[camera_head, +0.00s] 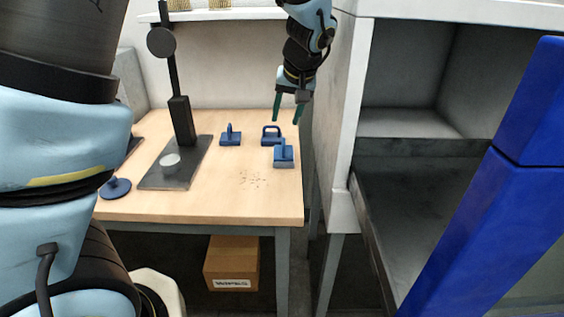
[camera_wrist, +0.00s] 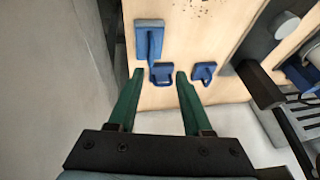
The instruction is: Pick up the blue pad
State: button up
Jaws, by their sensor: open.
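Three blue pads with raised handles are on the wooden table. One (camera_head: 231,139) stands left of the other two. A second (camera_head: 271,138) is near the right edge. A third (camera_head: 284,158), with a greyish lower part, is just in front of the second. In the wrist view these are the left one (camera_wrist: 204,70), the second (camera_wrist: 161,75) and the third (camera_wrist: 149,38). My gripper (camera_head: 287,119) is open and empty above the table's back right. In the wrist view the second pad appears between its green fingertips (camera_wrist: 160,73); the height gap is unclear.
A dark stand (camera_head: 180,125) on a grey plate holds a pale round piece (camera_head: 170,160). A round blue item (camera_head: 115,188) lies at the table's left front. Dark crumbs (camera_head: 252,179) lie on the table (camera_head: 225,205). A white cabinet wall (camera_head: 345,120) rises on the right.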

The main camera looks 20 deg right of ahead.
jog(key=d, duration=0.1)
jog(key=p, duration=0.1)
send_over(284, 142)
jog(key=s, duration=0.3)
notch_tip(284, 142, down, 5)
jog(key=shift+w+a+f, duration=0.1)
jog(key=shift+w+a, duration=0.05)
jog(key=shift+p+x, duration=1.3)
jog(key=shift+x, duration=1.25)
grip_shut()
